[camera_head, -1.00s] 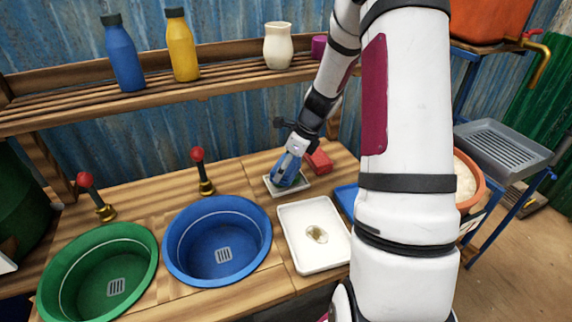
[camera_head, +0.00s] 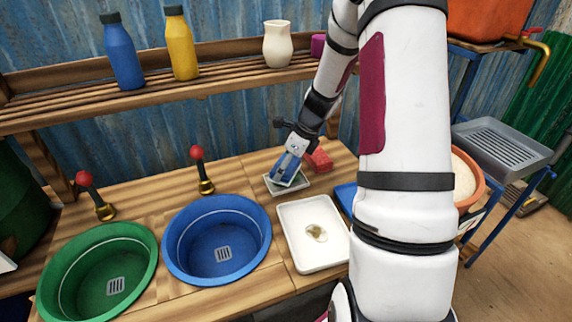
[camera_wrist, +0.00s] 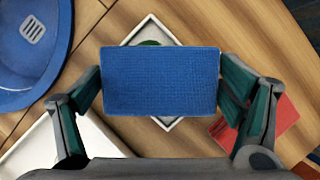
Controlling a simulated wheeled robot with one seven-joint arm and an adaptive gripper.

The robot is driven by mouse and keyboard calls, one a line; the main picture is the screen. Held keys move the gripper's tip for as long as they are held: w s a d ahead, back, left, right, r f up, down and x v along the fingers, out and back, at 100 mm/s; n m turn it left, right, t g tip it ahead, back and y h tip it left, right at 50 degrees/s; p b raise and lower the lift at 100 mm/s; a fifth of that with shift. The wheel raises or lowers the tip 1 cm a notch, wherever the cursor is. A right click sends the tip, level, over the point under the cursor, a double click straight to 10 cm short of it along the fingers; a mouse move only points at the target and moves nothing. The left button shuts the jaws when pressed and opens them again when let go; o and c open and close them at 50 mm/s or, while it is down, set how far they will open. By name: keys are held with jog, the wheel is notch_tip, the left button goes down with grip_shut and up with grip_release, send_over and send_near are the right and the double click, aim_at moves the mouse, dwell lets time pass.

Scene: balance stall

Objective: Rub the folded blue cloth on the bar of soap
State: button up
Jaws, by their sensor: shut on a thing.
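The folded blue cloth (camera_wrist: 160,82) fills the middle of the wrist view as a flat rectangle. My gripper (camera_head: 288,172) is shut on it, with a finger at each short end, and it also shows in the wrist view (camera_wrist: 162,90). The cloth is over a small pale square dish (camera_head: 272,187), whose corners show around it in the wrist view (camera_wrist: 171,125). A bit of green (camera_wrist: 150,43) shows in the dish above the cloth's far edge; it may be the soap, mostly hidden. I cannot tell whether cloth and soap touch.
A red block (camera_head: 319,160) lies right of the dish. A white tray (camera_head: 300,262) with a murky patch is in front. Blue (camera_head: 190,272) and green basins (camera_head: 62,308) are to the left. Bottles and a vase (camera_head: 278,45) stand on the shelf behind.

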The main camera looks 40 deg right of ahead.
dwell(0.3)
jog(key=shift+r+p, duration=2.55)
jog(key=shift+r, duration=0.9)
